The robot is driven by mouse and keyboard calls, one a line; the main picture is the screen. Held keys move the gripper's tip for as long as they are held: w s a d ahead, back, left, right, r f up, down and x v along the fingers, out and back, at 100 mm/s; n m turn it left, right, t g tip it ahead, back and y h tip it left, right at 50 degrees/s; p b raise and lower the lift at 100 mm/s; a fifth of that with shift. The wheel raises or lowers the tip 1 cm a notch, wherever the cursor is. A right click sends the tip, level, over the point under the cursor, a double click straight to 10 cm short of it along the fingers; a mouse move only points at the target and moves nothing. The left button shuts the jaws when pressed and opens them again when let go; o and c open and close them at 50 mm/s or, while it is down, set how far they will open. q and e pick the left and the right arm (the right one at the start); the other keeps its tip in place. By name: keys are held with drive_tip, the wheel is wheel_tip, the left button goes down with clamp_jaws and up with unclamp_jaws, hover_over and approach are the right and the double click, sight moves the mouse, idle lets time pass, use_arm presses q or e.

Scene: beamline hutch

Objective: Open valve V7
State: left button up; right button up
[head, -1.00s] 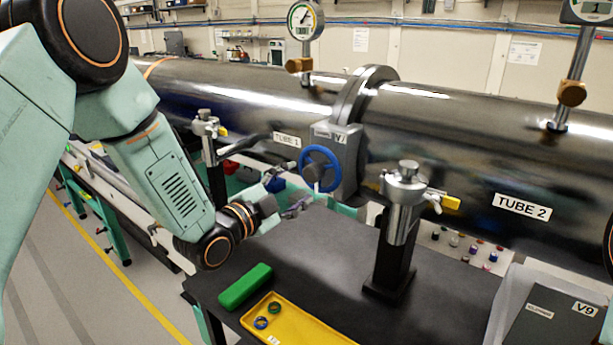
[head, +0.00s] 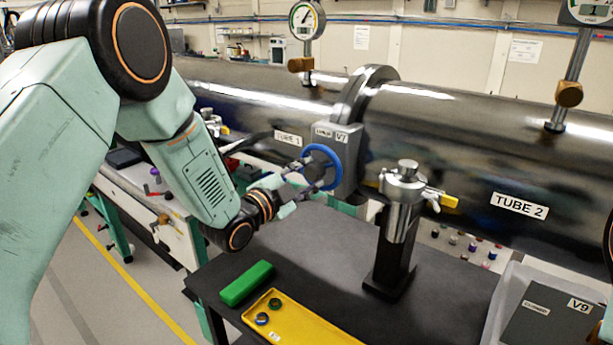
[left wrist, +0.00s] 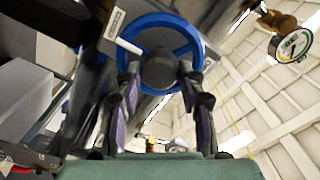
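Valve V7 is a grey box (head: 351,150) with a "V7" label, on the flange between the tubes. Its blue handwheel (head: 338,164) faces left, and also shows in the left wrist view (left wrist: 160,19), with a white handle on its rim. My left gripper (head: 304,181) is at the wheel's near side. In the left wrist view its two fingers (left wrist: 159,88) are spread apart, with the dark wheel hub between and beyond their tips. The tips overlap the lower rim there; I cannot tell whether they touch it. My right gripper is not in view.
A metal valve with a yellow handle (head: 404,190) stands on a black post right of V7. The dark table (head: 325,265) holds a green block (head: 247,283) and a yellow tray (head: 300,327) with small rings. A grey V9 box (head: 553,315) is at the lower right.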

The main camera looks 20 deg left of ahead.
use_arm(q)
drive_tip(key=c, duration=0.6)
drive_tip(key=shift+o, duration=0.2)
